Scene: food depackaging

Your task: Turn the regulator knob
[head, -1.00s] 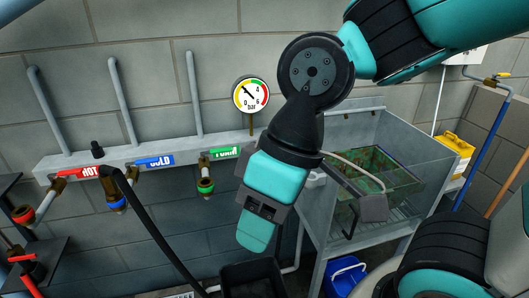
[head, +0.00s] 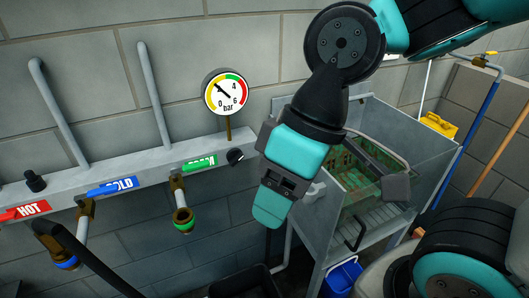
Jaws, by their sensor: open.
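A small black knob (head: 235,156) sits at the right end of the grey pipe manifold (head: 135,180), just below a round bar gauge (head: 226,94). The gauge needle points up and left. A second black knob (head: 35,181) stands on the manifold above the HOT label. I cannot tell from the picture which knob is the regulator.
HOT (head: 25,210), COLD (head: 112,187) and green-labelled taps with pipes line the manifold. A black hose (head: 95,270) hangs at the lower left. A metal sink (head: 420,150) holding a crate stands right, with a blue bucket (head: 345,275) below.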

